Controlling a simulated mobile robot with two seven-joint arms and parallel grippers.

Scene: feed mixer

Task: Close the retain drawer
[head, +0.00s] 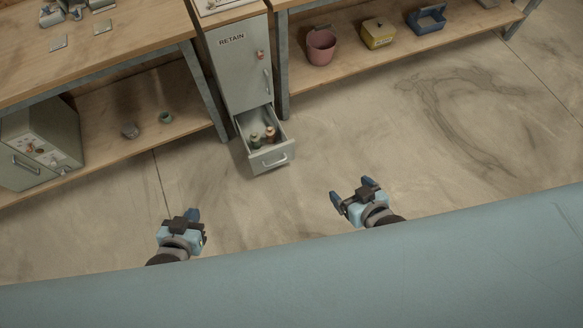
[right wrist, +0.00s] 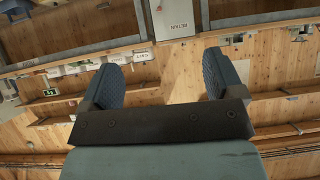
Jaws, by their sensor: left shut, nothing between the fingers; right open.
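The retain drawer (head: 270,157) is pulled out at the bottom of the grey cabinet labelled RETAIN (head: 236,70) in the head view. It has a bar handle on its front, and a few small bottles (head: 262,137) stand inside it. My left gripper (head: 193,215) is shut and empty, in front of the drawer and to its left. My right gripper (head: 354,190) is open and empty, in front of the drawer and to its right. Neither gripper touches the drawer. The right wrist view shows the open fingers (right wrist: 162,85) with the RETAIN label upside down beyond them.
A workbench (head: 120,40) with a lower shelf stands left of the cabinet, with a grey box (head: 40,145) on that shelf. On the right, a low shelf holds a pink bucket (head: 321,47), a yellow box (head: 378,33) and a blue crate (head: 427,18). The floor before the drawer is clear.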

